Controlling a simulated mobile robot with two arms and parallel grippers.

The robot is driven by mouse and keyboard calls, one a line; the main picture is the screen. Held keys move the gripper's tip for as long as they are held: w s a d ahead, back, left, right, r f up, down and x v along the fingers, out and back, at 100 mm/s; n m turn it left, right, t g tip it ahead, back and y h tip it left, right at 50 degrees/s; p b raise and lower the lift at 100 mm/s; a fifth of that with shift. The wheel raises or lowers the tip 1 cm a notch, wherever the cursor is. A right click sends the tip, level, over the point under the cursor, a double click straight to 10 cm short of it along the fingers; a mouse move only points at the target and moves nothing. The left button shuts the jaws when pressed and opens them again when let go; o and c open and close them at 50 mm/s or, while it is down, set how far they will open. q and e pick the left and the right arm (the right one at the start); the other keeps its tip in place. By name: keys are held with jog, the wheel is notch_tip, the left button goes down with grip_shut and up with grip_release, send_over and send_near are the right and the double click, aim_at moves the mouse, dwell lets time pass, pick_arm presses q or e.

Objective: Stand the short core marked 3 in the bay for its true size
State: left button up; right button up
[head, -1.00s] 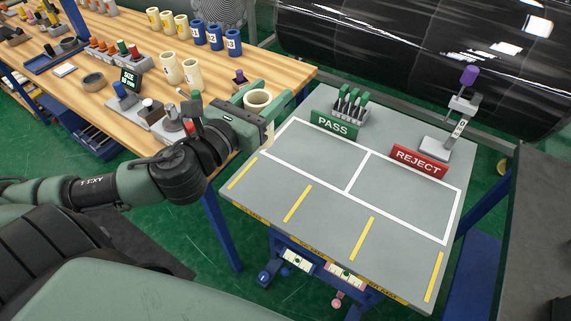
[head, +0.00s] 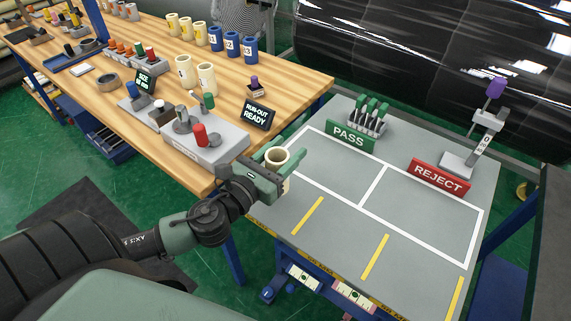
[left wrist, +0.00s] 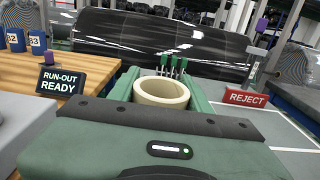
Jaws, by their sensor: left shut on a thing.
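My left gripper (head: 281,166) is shut on a short cream core (head: 278,157), with a finger on either side. The core looks upright, its open end facing up, and no number shows on it. It is at the left edge of the grey table (head: 330,240), by the left end of the white-outlined bay behind which the green PASS sign (head: 349,138) stands. I cannot tell whether it touches the table. The core also shows in the left wrist view (left wrist: 161,92). The red REJECT sign (head: 438,176) stands behind the right bay. My right gripper is not in view.
Both outlined bays are empty. A rack of green-handled tools (head: 369,113) and a grey stand with a purple top (head: 487,125) stand at the back. The wooden bench (head: 290,75) at left holds cream and blue cores, a gauge block (head: 205,140) and a RUN-OUT READY display (head: 258,117).

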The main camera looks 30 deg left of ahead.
pick_arm(q)
notch_tip(320, 180, down, 4)
jog(key=shift+r+b, duration=0.15)
jog(key=shift+b, duration=0.35)
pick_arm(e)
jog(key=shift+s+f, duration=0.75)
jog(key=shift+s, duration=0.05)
pick_arm(q)
jog(key=o, duration=1.5)
jog(key=shift+c, duration=0.2)
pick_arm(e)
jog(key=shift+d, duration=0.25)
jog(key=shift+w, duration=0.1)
pick_arm(q)
jog(key=s+b, duration=0.1)
jog(key=s, duration=0.2)
jog(key=s+b, duration=0.1)
jog(key=s, duration=0.3)
jog(key=s+b, duration=0.2)
jog(key=s, duration=0.1)
jog(key=shift+s+a+f, duration=0.2)
jog(key=shift+a, duration=0.2)
jog(key=shift+s+r+b, duration=0.25)
jog(key=shift+s+b, duration=0.15)
jog(key=shift+s, duration=0.35)
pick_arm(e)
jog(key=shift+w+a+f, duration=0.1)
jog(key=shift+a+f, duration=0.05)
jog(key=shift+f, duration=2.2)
